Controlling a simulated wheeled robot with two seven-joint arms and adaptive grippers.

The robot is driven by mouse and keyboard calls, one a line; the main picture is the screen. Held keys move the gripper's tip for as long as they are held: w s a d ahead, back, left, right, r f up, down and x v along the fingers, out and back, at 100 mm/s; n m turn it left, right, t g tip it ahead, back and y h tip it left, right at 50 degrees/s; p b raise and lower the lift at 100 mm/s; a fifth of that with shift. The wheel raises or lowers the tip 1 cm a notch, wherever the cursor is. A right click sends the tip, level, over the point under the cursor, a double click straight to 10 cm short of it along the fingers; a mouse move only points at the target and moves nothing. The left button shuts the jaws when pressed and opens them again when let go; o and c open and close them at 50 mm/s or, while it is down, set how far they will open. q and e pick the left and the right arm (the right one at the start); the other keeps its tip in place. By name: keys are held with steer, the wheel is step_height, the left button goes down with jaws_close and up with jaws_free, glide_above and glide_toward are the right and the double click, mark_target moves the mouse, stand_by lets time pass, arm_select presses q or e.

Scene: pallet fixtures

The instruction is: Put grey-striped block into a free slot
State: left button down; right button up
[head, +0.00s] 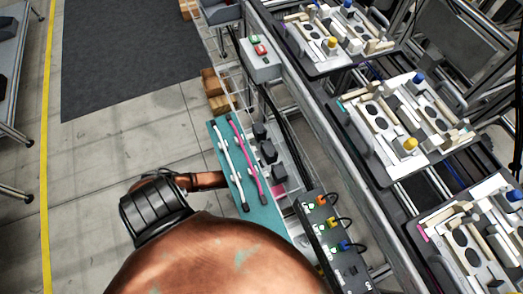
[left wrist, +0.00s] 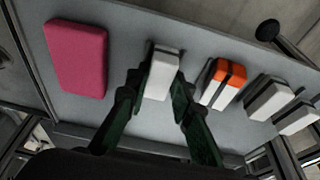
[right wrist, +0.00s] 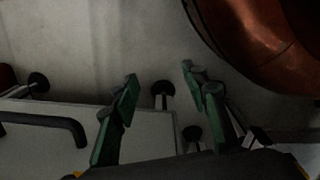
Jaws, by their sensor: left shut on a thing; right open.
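In the left wrist view my left gripper (left wrist: 160,84) is shut on a white block with a grey band, the grey-striped block (left wrist: 161,70). The block is over or on a pale grey surface (left wrist: 125,98); I cannot tell whether it touches it. To its right is a white block with an orange stripe (left wrist: 223,82), then white blocks with dark stripes (left wrist: 268,99). In the right wrist view my right gripper (right wrist: 160,80) is open and empty. Neither gripper's fingers show clearly in the head view. Pallet fixtures (head: 403,122) stand along the right there; I cannot make out a free slot.
A pink block (left wrist: 77,58) lies left of my left gripper. In the head view are a teal panel with white and pink bars (head: 222,136), a box with coloured connectors (head: 325,222) and a button box (head: 260,58).

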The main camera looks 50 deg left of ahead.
arm_select(q)
steer(key=c, duration=1.7)
jaws_free()
arm_select(e)
steer(key=shift+w, duration=0.1)
arm_select(q)
steer(key=shift+r, duration=0.3)
steer(key=p+v, duration=0.1)
steer(key=v, duration=0.2)
steer(key=shift+p, duration=0.4)
steer(key=shift+s+a+f+p, duration=0.1)
steer(key=shift+s+a+p, duration=0.5)
steer(key=shift+s, duration=1.35)
steer(key=shift+s+a+f+p, duration=0.1)
steer(key=shift+s+a+p, duration=0.45)
steer(key=shift+s, duration=1.4)
steer(key=shift+s+a+f+p, duration=0.1)
steer(key=shift+s+a+p, duration=0.45)
steer(key=shift+s, duration=1.4)
arm_select(e)
steer(key=s+d+f, duration=0.1)
steer(key=s+f, duration=0.6)
steer(key=s, duration=0.4)
steer(key=shift+f+n, duration=0.25)
steer(key=shift+n, duration=0.05)
arm_select(q)
steer(key=shift+d, duration=0.1)
arm_select(e)
steer(key=shift+s+d, duration=0.1)
